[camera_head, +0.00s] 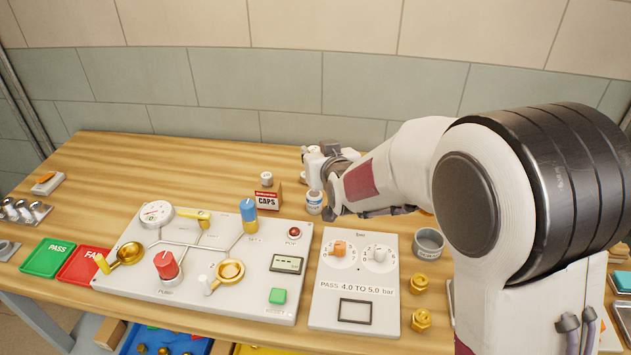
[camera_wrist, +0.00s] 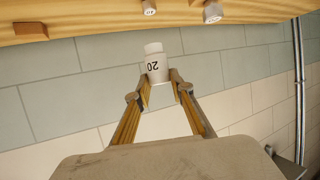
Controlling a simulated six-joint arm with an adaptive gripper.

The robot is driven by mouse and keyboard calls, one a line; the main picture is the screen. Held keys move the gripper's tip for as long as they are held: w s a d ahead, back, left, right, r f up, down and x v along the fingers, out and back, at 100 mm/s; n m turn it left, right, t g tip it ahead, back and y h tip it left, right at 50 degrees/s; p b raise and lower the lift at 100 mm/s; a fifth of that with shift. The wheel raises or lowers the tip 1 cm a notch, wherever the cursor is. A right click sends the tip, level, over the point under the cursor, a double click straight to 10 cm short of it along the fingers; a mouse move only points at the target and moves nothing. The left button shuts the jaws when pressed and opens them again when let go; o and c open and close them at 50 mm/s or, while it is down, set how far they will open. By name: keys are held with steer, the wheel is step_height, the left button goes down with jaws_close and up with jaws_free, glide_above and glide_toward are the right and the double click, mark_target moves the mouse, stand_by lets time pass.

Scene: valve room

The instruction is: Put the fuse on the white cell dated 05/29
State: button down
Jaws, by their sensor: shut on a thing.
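My gripper (camera_wrist: 159,82) is shut on a small white cylinder (camera_wrist: 156,64) with a narrower top and dark digits, seen in the wrist view. The fingertips are on either side of its lower end as pictured. In the head view my gripper (camera_head: 322,162) is over the back of the bench, right of the caps box, and mostly hides what it holds. A white, blue-labelled container (camera_head: 314,203) stands on the bench just below it. I cannot make out a date reading 05/29 anywhere, nor tell which thing is the fuse.
The caps box (camera_head: 267,201) stands left of the gripper, with a small white piece (camera_head: 266,177) by it. The valve panel (camera_head: 205,290) and the gauge plate (camera_head: 357,262) fill the front. A grey cup (camera_head: 428,243) stands to the right. The bench's back left (camera_head: 170,165) is clear.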

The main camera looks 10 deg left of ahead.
steer(key=shift+f, duration=1.9)
steer(key=shift+f, duration=0.1)
steer(key=shift+f, duration=1.75)
steer(key=shift+f, duration=0.15)
steer(key=c, duration=1.8)
jaws_free()
steer(key=shift+o, duration=0.2)
steer(key=shift+s+r, duration=0.1)
steer(key=shift+r, duration=0.1)
steer(key=v, duration=1.1)
steer(key=shift+s, duration=0.35)
steer(key=shift+d+r, duration=0.1)
steer(key=shift+d, duration=0.05)
